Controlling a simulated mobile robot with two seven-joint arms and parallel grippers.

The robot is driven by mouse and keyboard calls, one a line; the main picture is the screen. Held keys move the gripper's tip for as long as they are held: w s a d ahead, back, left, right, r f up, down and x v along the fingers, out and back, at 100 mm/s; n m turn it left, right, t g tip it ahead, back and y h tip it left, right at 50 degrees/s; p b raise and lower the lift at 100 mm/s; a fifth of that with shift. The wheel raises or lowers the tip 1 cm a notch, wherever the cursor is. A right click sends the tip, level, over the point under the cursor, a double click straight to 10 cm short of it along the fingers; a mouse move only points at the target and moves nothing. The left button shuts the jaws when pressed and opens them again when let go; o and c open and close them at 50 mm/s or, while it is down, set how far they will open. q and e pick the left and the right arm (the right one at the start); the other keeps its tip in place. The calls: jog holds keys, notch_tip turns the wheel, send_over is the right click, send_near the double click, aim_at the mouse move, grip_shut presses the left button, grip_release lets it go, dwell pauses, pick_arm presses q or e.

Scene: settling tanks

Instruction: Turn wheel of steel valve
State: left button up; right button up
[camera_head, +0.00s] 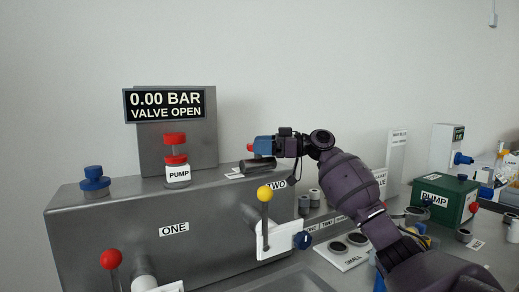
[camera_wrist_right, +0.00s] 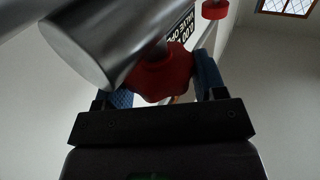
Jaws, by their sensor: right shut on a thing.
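My right gripper (camera_head: 260,146) reaches in from the right above the grey tank. In the right wrist view its blue fingers (camera_wrist_right: 165,82) are shut on a red lobed wheel (camera_wrist_right: 168,72), one finger on each side. The wheel sits beside a thick steel cylinder (camera_wrist_right: 100,42) of the valve. In the head view the steel cylinder (camera_head: 257,164) shows just below the fingers, and only a sliver of red (camera_head: 249,148) shows at their left; the fingers hide the rest of the wheel. My left gripper is not in view.
A display (camera_head: 170,105) reads 0.00 BAR, VALVE OPEN. On the tank (camera_head: 110,230) stand a red-topped PUMP part (camera_head: 176,160) and a blue knob (camera_head: 94,180). A yellow-knobbed lever (camera_head: 264,194) rises in front. A green PUMP box (camera_head: 444,203) and several small parts lie right.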

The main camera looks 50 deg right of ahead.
jog(key=shift+w+n+g+y, duration=0.1)
jog(key=shift+n+g+y, duration=0.9)
jog(key=shift+g+y, duration=0.1)
jog(key=shift+g, duration=0.3)
jog(key=o, duration=0.9)
jog(key=v, duration=1.1)
jog(key=shift+f, duration=0.15)
